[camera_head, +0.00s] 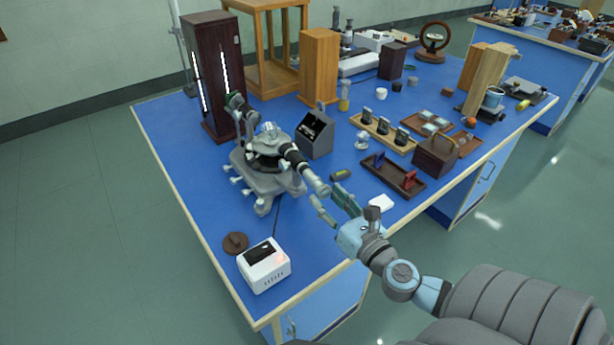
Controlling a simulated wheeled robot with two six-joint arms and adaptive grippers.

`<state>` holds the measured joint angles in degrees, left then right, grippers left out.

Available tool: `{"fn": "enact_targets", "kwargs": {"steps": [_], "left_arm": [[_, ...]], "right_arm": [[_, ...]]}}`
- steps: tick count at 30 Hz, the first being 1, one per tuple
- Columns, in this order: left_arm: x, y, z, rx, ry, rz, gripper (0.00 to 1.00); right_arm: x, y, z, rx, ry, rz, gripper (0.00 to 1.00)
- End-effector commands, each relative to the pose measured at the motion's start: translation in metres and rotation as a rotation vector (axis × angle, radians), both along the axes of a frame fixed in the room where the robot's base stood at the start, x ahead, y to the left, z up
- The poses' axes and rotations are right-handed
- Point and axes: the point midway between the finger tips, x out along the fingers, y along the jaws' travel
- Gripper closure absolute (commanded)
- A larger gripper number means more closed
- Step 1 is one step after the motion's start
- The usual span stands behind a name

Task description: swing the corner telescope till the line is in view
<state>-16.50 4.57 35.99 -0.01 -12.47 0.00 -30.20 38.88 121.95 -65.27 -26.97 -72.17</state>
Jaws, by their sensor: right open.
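The spectrometer (262,186) stands on its grey footed base near the left corner of the blue bench. Its telescope (300,169) is a black and grey tube that points toward the lower right, its near end (321,189) close to my right gripper. My right gripper (334,206) is open, its two fingers apart just beyond that end; I cannot tell whether they touch the tube. A dark grey box with a slanted black screen (318,127) stands behind the telescope; no line can be made out on it at this size. My left gripper is out of view.
A tall dark lamp housing (214,85) with bright slits stands behind the spectrometer. A white box (264,266) and a brown disc (235,243) lie at the near left. A dark tray (393,177) and a wooden box (435,158) are to the right.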

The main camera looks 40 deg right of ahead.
Motion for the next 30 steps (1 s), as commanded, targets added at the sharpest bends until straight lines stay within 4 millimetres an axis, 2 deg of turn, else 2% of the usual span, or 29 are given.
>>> {"fn": "enact_targets", "kwargs": {"steps": [3,6,12,16,23,25,30], "left_arm": [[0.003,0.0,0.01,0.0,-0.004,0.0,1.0],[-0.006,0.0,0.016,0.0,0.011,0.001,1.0],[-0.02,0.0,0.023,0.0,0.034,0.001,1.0],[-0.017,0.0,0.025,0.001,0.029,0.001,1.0],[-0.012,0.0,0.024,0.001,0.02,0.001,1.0],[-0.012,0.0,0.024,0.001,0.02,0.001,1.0],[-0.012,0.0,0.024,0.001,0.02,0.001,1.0]], "right_arm": [[0.028,-0.004,0.004,0.005,-0.003,-0.003,0.59],[0.05,-0.007,0.004,0.006,-0.002,-0.003,0.59],[0.083,-0.011,0.002,0.006,0.0,-0.002,0.59],[0.092,-0.012,0.001,0.005,0.0,0.0,0.59],[0.094,-0.012,-0.001,0.005,0.002,0.0,0.59],[0.094,-0.012,-0.001,0.005,0.002,0.0,0.66],[0.093,-0.012,-0.001,0.005,0.002,0.0,0.93]]}}
